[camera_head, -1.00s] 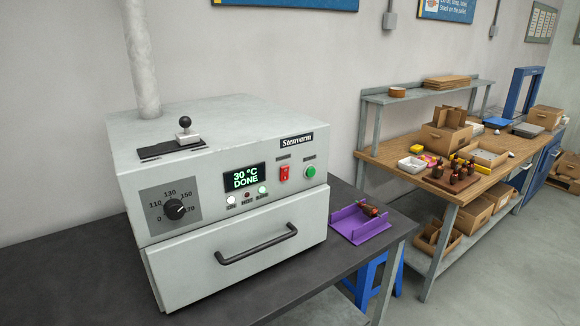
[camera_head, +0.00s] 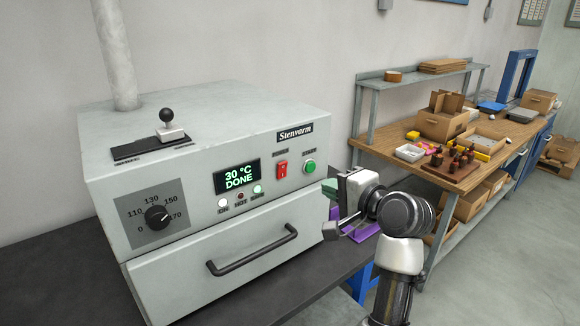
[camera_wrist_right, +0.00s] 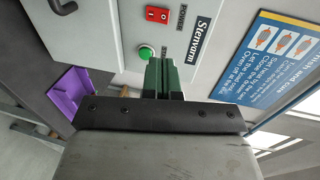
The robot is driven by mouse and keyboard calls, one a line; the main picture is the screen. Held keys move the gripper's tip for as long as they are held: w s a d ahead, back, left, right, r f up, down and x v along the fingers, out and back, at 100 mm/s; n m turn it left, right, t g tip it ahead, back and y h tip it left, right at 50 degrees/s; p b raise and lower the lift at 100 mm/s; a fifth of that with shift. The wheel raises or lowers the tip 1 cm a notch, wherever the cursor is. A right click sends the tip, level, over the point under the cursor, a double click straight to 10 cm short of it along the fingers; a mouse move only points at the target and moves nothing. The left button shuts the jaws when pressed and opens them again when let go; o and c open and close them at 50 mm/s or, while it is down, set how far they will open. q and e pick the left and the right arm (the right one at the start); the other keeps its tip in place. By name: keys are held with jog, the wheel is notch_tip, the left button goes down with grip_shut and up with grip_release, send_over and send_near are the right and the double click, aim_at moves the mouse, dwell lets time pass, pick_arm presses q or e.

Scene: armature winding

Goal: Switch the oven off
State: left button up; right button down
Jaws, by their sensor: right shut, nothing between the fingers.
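The grey oven (camera_head: 215,110), labelled Stenvarm, stands on the dark bench with its drawer front closed. Its display (camera_head: 237,176) reads 30 °C DONE. The red rocker switch (camera_head: 281,171) is right of the display, with a green button (camera_head: 309,167) further right. In the right wrist view the red switch (camera_wrist_right: 157,14) lies beyond the fingertips and the green button (camera_wrist_right: 146,53) is close beside them. My right gripper (camera_head: 328,188) is shut and empty, in front of the oven's right side; its green fingers (camera_wrist_right: 160,68) are together. My left gripper is not in view.
A black dial (camera_head: 157,217) and the drawer handle (camera_head: 252,250) are on the oven's front. A purple tray (camera_head: 364,231) on the bench is partly hidden by my right arm. A wooden workbench (camera_head: 400,148) with boxes and parts stands at the right.

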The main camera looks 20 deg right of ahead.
aim_at(284, 165)
jog(key=p+x, duration=0.1)
jog(key=x, duration=0.3)
jog(key=p+x, duration=0.1)
jog(key=x, duration=0.4)
jog(key=r+p+x, duration=0.1)
jog(key=x, duration=0.4)
jog(key=shift+w+r+p, duration=0.1)
jog(key=shift+p, duration=0.25)
